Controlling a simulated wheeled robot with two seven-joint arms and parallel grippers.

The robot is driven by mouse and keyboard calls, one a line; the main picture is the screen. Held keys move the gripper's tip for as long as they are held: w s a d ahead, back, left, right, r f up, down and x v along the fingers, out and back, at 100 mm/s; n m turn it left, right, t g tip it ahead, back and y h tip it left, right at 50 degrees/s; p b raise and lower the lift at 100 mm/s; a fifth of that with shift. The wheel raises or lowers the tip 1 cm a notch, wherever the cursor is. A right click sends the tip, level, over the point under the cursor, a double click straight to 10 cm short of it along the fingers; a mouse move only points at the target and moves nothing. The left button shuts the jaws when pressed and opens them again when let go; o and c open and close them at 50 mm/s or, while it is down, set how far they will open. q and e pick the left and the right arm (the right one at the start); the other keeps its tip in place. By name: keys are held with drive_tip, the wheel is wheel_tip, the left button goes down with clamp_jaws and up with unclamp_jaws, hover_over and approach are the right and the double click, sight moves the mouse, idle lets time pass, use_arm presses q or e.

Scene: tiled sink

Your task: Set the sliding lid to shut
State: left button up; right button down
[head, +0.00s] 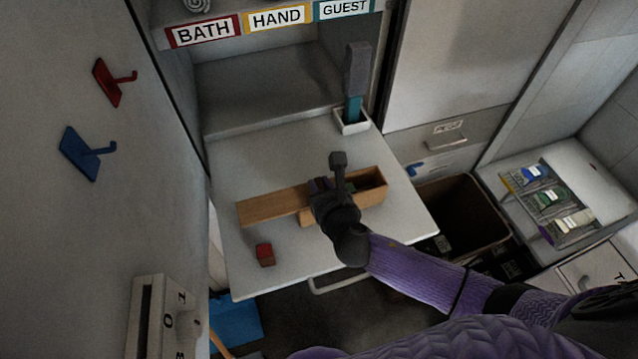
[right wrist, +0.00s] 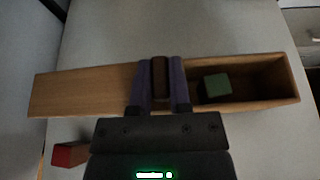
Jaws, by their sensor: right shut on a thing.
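A wooden box (head: 372,197) with a sliding lid (head: 268,208) sits on the white counter. The lid sticks out to the left, and the right part of the box is open. The box also shows in the right wrist view (right wrist: 262,104), with a green block (right wrist: 217,85) inside the open part. My right gripper (head: 320,188) is over the middle of the box. In the right wrist view its fingers (right wrist: 160,80) are shut on a dark brown handle (right wrist: 160,72) at the lid's right end. My left gripper is not in view.
A red block (head: 265,254) lies on the counter (head: 240,170) left of my right gripper. A white holder (head: 352,122) with an upright brush-like thing stands at the back right. An open bin (head: 465,215) is beyond the counter's right edge. The counter's back left is clear.

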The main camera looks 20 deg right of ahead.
sight(378, 170)
drive_tip(key=d, duration=1.1)
drive_tip(key=shift+w+d, duration=0.15)
drive_tip(key=shift+d, duration=0.3)
drive_tip(key=c, duration=0.7)
unclamp_jaws()
drive_tip(key=shift+o, duration=0.7)
drive_tip(key=shift+p, duration=0.3)
